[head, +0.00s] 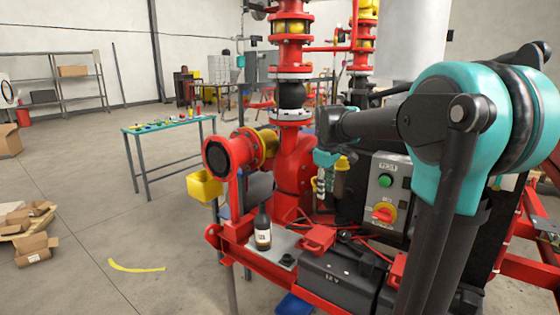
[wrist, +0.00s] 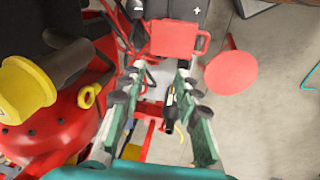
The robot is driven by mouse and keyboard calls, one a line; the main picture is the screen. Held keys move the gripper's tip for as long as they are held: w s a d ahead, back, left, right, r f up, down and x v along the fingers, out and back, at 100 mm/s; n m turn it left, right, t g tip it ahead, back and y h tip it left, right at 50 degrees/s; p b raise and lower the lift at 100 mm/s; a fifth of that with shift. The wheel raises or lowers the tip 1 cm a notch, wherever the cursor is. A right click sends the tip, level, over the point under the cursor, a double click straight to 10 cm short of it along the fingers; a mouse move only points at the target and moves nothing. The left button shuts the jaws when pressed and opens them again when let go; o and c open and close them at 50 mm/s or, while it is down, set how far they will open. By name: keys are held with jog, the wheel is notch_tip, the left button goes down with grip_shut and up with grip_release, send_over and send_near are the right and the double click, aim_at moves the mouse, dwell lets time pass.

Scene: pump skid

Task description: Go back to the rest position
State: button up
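My gripper (head: 324,186) hangs from my arm above the pump skid, left of the grey control box. The wrist view shows its two fingers (wrist: 157,80) spread apart with nothing held between them. A dark bottle with a pale label (head: 263,232) stands upright on the skid's grey plate, to the left of and below my gripper, clear of it. In the wrist view the dark bottle (wrist: 170,112) shows beyond the gap between the fingers.
The control box (head: 386,196) with a green button and red-yellow switch is close to my arm. A black battery (head: 342,278) and red pump pipes (head: 293,165) crowd the skid. A teal bench (head: 170,126) stands behind left. The left floor has open room.

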jog(key=s+d+f+m+t, duration=0.2)
jog(key=s+f+m, duration=0.7)
jog(key=s+f, duration=1.3)
jog(key=shift+s+d, duration=1.05)
jog(key=shift+s, duration=0.15)
